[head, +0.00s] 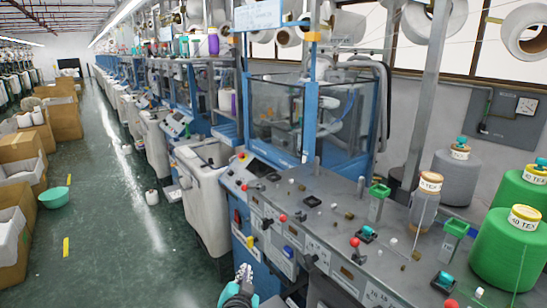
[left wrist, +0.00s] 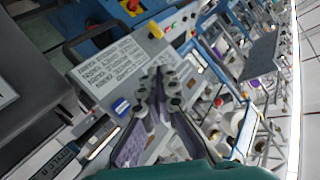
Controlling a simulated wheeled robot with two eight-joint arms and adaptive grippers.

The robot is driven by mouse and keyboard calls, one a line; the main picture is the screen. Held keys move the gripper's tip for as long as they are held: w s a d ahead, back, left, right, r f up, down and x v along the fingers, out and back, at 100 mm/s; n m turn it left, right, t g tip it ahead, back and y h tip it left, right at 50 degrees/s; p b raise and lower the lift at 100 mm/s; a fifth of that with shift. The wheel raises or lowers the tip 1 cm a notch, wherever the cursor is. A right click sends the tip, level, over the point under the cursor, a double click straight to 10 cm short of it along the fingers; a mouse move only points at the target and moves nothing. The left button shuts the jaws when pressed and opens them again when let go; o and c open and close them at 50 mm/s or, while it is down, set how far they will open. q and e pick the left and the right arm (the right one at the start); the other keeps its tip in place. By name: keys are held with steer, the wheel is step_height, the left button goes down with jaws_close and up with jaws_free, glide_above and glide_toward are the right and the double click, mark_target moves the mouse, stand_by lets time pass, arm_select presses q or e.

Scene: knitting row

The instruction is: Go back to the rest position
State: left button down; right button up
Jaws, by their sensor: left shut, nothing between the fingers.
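My left gripper (head: 244,274) shows at the bottom of the head view, low in front of the grey machine counter (head: 330,215). It is shut and empty. In the left wrist view the gripper (left wrist: 160,75) has its dark fingers together, over a grey panel with printed text (left wrist: 122,68). I cannot tell from this view whether the fingers touch the panel. My right gripper is in neither view.
Red-knobbed levers (head: 355,242) and green holders (head: 379,191) stand on the counter. Large green yarn cones (head: 500,250) stand at the right. Cardboard boxes (head: 62,118) and a green basin (head: 54,197) are on the left. The aisle floor (head: 115,200) is mostly clear.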

arm_select(q)
steer(key=s+a+n+g+y, duration=0.2)
steer(key=s+a+n+g, duration=0.2)
steer(key=s+a, duration=0.55)
steer(key=s+f+n+g+h, duration=0.1)
steer(key=s+f+g, duration=0.1)
steer(key=s, duration=0.5)
steer(key=s+f+n+g, duration=0.1)
steer(key=s+f, duration=0.1)
steer(key=s, duration=0.5)
steer(key=shift+s+a+f+g+h, duration=0.15)
steer(key=shift+a+f+g+h, duration=0.2)
steer(key=shift+a+g+h, duration=0.05)
